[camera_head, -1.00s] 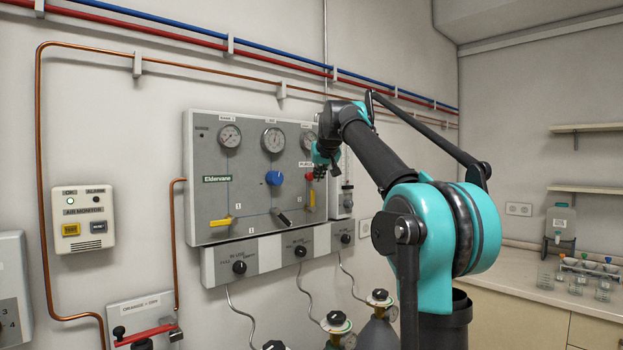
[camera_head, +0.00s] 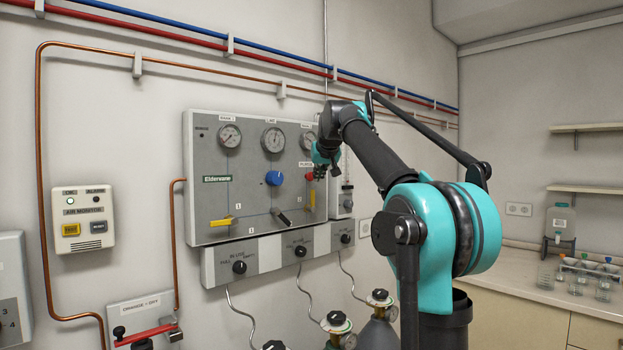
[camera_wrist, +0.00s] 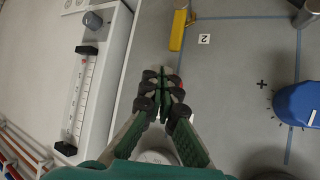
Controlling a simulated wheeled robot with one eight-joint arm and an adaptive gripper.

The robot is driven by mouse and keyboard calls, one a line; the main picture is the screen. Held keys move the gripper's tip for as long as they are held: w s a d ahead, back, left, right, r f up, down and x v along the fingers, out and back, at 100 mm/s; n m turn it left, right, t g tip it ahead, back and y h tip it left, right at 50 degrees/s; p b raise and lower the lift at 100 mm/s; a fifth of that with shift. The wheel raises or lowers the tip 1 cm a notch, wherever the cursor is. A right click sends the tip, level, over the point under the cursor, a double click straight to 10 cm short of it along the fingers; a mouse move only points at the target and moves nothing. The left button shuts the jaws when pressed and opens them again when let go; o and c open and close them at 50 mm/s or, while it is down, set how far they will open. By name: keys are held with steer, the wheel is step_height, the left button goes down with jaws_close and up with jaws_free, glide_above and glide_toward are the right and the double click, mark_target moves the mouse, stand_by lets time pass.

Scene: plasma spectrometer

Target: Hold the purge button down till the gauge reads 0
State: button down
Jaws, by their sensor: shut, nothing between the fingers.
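The red purge button (camera_head: 309,176) is on the right side of the grey gas panel (camera_head: 205,160), under a small label. My gripper (camera_head: 321,172) is shut and empty, close in front of the panel beside the button. In the wrist view my gripper's fingertips (camera_wrist: 162,92) meet over the panel and hide nearly all of the button; only a sliver of red shows. I cannot tell whether they touch or press it. Three round gauges show: left (camera_head: 230,136), middle (camera_head: 273,140) and right (camera_head: 308,139), the right one partly behind my arm. Their readings are too small to tell.
A blue knob (camera_head: 274,178) and yellow handles (camera_head: 221,222) stick out from the panel; one yellow handle (camera_wrist: 179,30) is near the fingertips in the wrist view. A flow tube (camera_wrist: 82,90) is at the panel's side. Gas cylinders (camera_head: 380,325) stand below.

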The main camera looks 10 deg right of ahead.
steer(key=shift+w+a, duration=0.3)
steer(key=shift+w, duration=0.05)
steer(key=shift+w+a, duration=0.3)
steer(key=shift+w, duration=0.15)
stand_by(1.1)
steer(key=shift+s+d, duration=0.1)
stand_by(3.0)
steer(key=shift+s+d, duration=0.45)
steer(key=shift+s, duration=0.25)
steer(key=shift+d, duration=0.1)
steer(key=s+d, duration=0.1)
steer(key=s, duration=0.1)
steer(key=s+d, duration=0.1)
steer(key=s, duration=0.1)
steer(key=shift+d, duration=0.4)
